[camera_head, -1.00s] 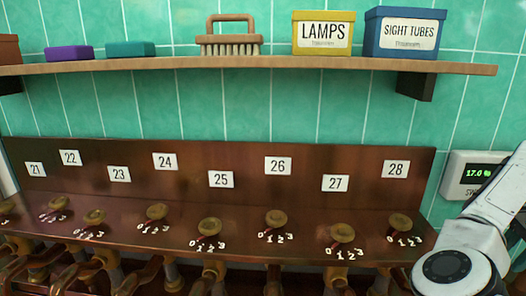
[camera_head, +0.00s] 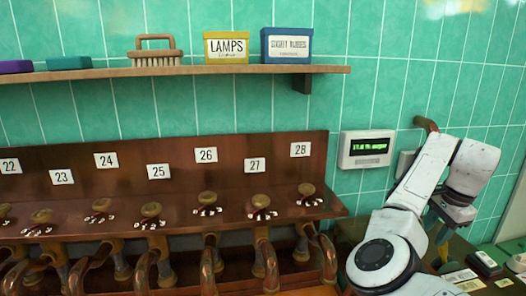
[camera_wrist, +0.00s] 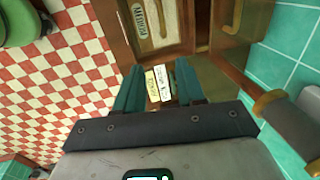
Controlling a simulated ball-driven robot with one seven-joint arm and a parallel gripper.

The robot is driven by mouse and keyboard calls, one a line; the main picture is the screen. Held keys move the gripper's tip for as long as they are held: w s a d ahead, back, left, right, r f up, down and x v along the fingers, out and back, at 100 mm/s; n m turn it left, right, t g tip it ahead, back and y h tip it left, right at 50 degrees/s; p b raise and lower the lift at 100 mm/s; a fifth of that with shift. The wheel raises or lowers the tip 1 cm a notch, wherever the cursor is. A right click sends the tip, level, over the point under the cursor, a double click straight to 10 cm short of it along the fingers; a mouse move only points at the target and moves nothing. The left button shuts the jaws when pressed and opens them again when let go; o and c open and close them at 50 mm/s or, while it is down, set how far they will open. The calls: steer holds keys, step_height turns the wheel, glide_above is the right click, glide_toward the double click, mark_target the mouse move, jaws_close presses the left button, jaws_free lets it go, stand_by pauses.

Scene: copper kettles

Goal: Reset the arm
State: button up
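My white arm (camera_head: 410,205) stands at the right of the head view. It is folded, with its upper links raised and the wrist end bent over and hanging downward. My gripper (camera_wrist: 158,75) shows in the wrist view with two teal fingers apart and nothing between them. Past the fingers lie small labelled cards and a wooden surface, below the gripper and apart from it.
A wooden bench of numbered brass valves (camera_head: 155,210) runs along the left. A shelf (camera_head: 200,70) above it holds a brush (camera_head: 155,52) and boxes. A display panel (camera_head: 366,149) is on the tiled wall. A counter with cards (camera_head: 462,275) lies at right, close to my arm.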

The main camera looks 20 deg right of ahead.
steer(key=s+a+f+n+h, duration=0.1)
steer(key=s+a+f+n, duration=0.2)
steer(key=f, duration=0.3)
steer(key=s+a+f+n+g+h, duration=0.1)
steer(key=s+a+f+n, duration=0.2)
steer(key=f, duration=0.2)
steer(key=s+a+f+n+h, duration=0.2)
steer(key=s+a+f+n, duration=0.1)
steer(key=f, duration=0.3)
steer(key=s+a+f+n+y, duration=0.1)
steer(key=s+a+f+n, duration=0.2)
steer(key=s+a, duration=0.2)
steer(key=s+a+f+n+y, duration=0.2)
steer(key=s+a+f+n, duration=0.2)
steer(key=a, duration=0.7)
steer(key=s+a+f+n+y, duration=0.1)
steer(key=s+a+f+n, duration=0.2)
steer(key=s+a, duration=0.3)
steer(key=shift+s+a+f+n, duration=0.15)
steer(key=shift+s+a+n, duration=0.35)
steer(key=shift+a, duration=0.75)
